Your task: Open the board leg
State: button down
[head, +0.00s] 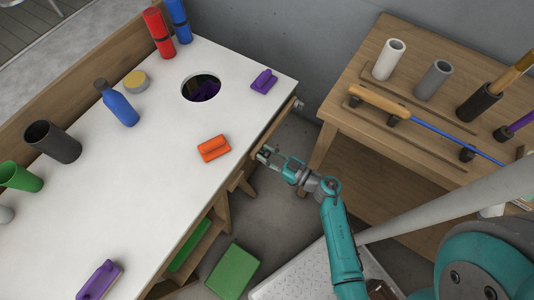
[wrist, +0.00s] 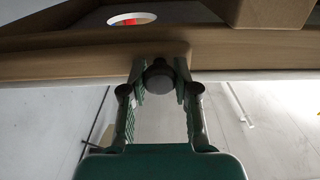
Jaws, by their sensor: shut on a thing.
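A wooden bar (head: 277,127), seemingly the board leg, runs along the right edge of the white-topped board (head: 160,160). My gripper (head: 266,153) is at the bar's near end, beside the board's edge. In the wrist view, wood (wrist: 60,58) spans the picture under the board. A round dark grey knob (wrist: 159,77) stands out from its lower edge. My gripper's two green fingers (wrist: 159,85) are closed around the knob, one on each side.
The board carries an orange block (head: 213,148), a purple block (head: 264,81), a blue bottle (head: 118,103) and a round hole (head: 201,88). A wooden bench (head: 400,160) with tubes and rods stands close on the right. A green box (head: 233,271) lies on the floor below.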

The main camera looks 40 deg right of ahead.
jog(key=shift+f, duration=0.4)
jog(key=w+d+f+n, duration=0.1)
jog(key=d+f+n, duration=0.2)
jog(key=f, duration=0.5)
jog(key=w+d+f+n, duration=0.1)
jog(key=d+f+n, duration=0.2)
jog(key=f+n, duration=0.3)
jog(key=shift+w+f, duration=0.3)
jog(key=shift+f, duration=0.7)
jog(key=shift+d, duration=0.1)
jog(key=c, duration=0.9)
grip_release()
